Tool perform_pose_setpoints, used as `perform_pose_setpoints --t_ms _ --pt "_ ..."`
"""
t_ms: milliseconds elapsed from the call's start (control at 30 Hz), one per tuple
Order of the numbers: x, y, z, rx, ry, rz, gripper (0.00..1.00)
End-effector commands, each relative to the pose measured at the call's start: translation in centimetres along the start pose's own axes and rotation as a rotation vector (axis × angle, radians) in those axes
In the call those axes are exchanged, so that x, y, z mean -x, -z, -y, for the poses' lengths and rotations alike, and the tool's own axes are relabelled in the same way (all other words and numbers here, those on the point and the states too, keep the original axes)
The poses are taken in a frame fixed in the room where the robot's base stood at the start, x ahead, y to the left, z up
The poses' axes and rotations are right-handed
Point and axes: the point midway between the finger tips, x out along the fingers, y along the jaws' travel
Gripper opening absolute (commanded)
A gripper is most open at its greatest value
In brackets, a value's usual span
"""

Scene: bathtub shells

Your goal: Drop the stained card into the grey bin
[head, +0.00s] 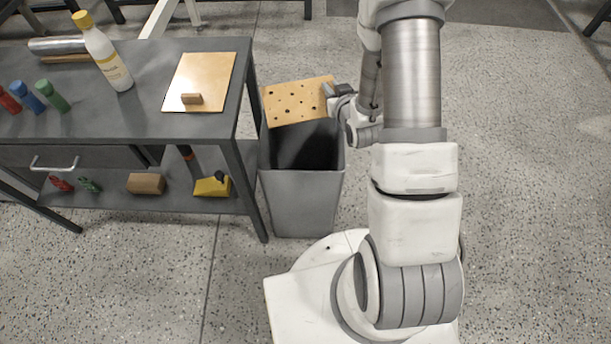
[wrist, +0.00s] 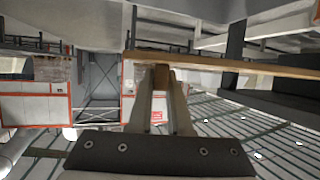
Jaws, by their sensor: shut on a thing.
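The stained card (head: 297,101), a tan board with several dark spots, is in my gripper (head: 331,92). My gripper is shut on its small wooden handle (wrist: 161,78) at the card's right side in the head view. In the wrist view the card (wrist: 250,68) shows nearly edge-on, as a thin tan strip. The grey bin (head: 303,203) stands upright on the floor, with its dark opening facing up. The card appears above the bin's far side and hides part of the far rim. Its exact height over the bin cannot be told.
A dark table (head: 145,122) stands left of the bin, bearing a clean tan board (head: 207,75) with a handle, a white bottle (head: 107,58) and coloured markers. Its lower shelf (head: 110,195) holds a wooden block and tools. The floor right of my arm is clear.

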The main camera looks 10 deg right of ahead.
Motion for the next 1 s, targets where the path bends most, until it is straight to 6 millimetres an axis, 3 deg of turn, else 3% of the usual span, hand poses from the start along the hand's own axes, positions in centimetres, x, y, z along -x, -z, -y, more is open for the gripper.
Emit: perform_pose_setpoints --t_ms 133,333,800,1000 --pt "0.4 0.9 -0.8 -0.003 -0.004 -0.002 0.00" --pt "0.2 0.7 -0.9 -0.001 -0.003 0.000 0.00" --pt "-1.6 -3.9 -0.9 -0.001 -0.003 0.001 0.00" --pt "-1.9 -4.7 -0.9 -0.001 -0.003 0.000 0.00"
